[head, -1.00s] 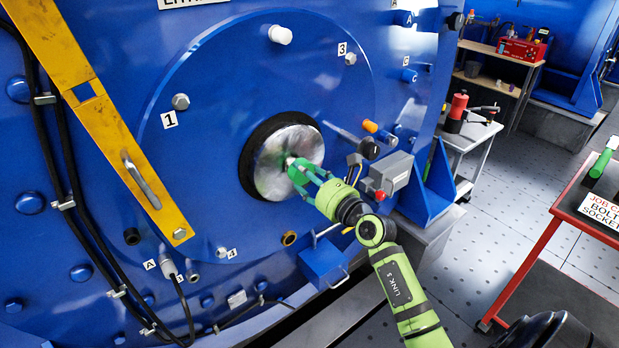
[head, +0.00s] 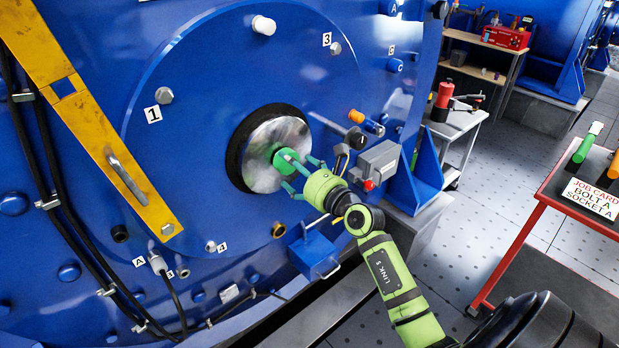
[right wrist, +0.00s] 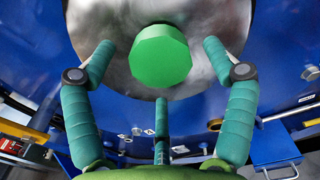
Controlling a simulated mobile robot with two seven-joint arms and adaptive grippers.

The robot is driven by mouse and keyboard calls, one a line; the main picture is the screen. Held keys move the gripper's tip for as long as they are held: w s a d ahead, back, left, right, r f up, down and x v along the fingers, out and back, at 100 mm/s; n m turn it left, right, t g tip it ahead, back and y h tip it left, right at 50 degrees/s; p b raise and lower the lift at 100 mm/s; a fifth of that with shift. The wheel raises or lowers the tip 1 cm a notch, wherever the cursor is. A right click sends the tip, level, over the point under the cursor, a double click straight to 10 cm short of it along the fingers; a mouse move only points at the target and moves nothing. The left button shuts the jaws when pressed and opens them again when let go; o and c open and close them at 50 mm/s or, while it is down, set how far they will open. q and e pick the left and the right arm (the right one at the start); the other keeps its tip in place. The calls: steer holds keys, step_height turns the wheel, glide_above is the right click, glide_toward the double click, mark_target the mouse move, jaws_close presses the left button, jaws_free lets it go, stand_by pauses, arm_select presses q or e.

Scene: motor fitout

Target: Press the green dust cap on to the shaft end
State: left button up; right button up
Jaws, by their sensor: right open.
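The green dust cap (head: 284,158) sits at the middle of the silver shaft end (head: 262,179). In the right wrist view the cap (right wrist: 160,56) shows as a faceted green disc in front of the bare metal face (right wrist: 105,22). My right gripper (head: 297,172) is open, just in front of the cap and slightly to its right. In the right wrist view its three teal fingers (right wrist: 160,85) are spread and empty, with blue plate or metal showing between them and the cap. Whether the cap is fully seated cannot be told. My left gripper is not in view.
A grey box (head: 376,163) with a red button and an orange-ended fitting (head: 366,122) stick out right of the shaft. A blue box (head: 314,254) with a handle hangs below. A yellow bar (head: 100,130) crosses the left. A red-framed cart (head: 540,205) stands at right.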

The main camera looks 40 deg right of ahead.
steer(key=s, duration=1.1)
steer(key=shift+d, duration=0.45)
steer(key=s+a+f+m+g+h, duration=0.1)
steer(key=s+a+f+m+g, duration=0.1)
steer(key=f+m, duration=0.75)
steer(key=s+a+f+m+g, duration=0.1)
steer(key=s+f+m+g, duration=0.3)
steer(key=f, duration=1)
steer(key=s+a+f+m+h, duration=0.1)
steer(key=a+f+m, duration=0.1)
steer(key=f+m, duration=0.8)
steer(key=s+a+f+m+g, duration=0.2)
steer(key=s+f, duration=0.4)
steer(key=f, duration=0.2)
steer(key=s+a+f+m+g, duration=0.2)
steer(key=s+f+m+g, duration=0.1)
steer(key=s+f, duration=0.4)
steer(key=s+a+f+m+g, duration=0.2)
steer(key=s+f+m+g, duration=0.1)
steer(key=s, duration=0.7)
steer(key=s+a+f+m+g, duration=0.3)
steer(key=s+f, duration=0.2)
steer(key=s, duration=0.5)
steer(key=shift+f+y+p, duration=0.2)
steer(key=shift+y+p, duration=0.1)
steer(key=shift+y, duration=0.1)
